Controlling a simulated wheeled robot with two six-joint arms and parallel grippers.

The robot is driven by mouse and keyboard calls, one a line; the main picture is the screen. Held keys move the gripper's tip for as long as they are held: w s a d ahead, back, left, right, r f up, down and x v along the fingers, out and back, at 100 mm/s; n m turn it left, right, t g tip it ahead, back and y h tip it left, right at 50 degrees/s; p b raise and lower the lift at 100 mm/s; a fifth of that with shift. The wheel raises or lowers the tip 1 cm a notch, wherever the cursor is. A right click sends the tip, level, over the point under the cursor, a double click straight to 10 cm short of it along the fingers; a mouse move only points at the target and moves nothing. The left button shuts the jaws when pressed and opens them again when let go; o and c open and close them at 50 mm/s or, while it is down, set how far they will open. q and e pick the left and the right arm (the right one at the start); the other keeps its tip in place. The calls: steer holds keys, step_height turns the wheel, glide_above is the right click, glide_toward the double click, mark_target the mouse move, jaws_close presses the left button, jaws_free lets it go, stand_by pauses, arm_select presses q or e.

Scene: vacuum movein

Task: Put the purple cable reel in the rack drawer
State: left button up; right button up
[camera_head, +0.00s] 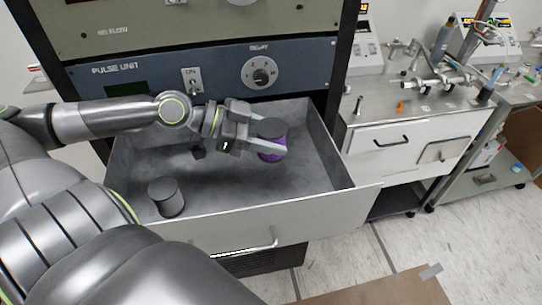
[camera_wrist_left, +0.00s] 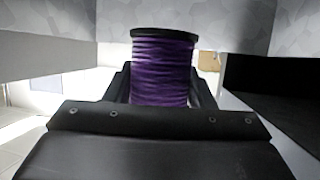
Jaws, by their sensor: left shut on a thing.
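The purple cable reel (camera_head: 272,148) has dark end discs and purple windings. My left gripper (camera_head: 270,138) is shut on it, with a finger on either side. In the head view the reel is upright over the right part of the open rack drawer (camera_head: 320,222); I cannot tell whether it touches the drawer floor. In the left wrist view the reel (camera_wrist_left: 163,70) stands upright between the fingers. A dark grey cylinder (camera_head: 166,198) stands in the drawer's front left part. My right gripper is not in view.
The rack panel labelled PULSE UNIT (camera_head: 230,75) rises behind the drawer. The drawer's front wall carries a handle (camera_head: 262,243). A bench (camera_head: 410,110) with tools and instruments stands to the right. The drawer floor between cylinder and reel is clear.

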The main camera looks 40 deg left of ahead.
arm_select(q)
steer(key=shift+a+f, duration=0.1)
steer(key=shift+f, duration=0.8)
step_height(320, 180, down, 3)
steer(key=shift+f+b, duration=0.2)
steer(key=shift+b, duration=0.45)
steer(key=shift+f, duration=0.5)
steer(key=shift+f+b, duration=0.35)
steer(key=shift+s+d+f, duration=0.1)
steer(key=shift+d+f, duration=0.1)
steer(key=shift+s+d+r, duration=0.1)
steer(key=o, duration=1.1)
steer(key=shift+c, duration=0.2)
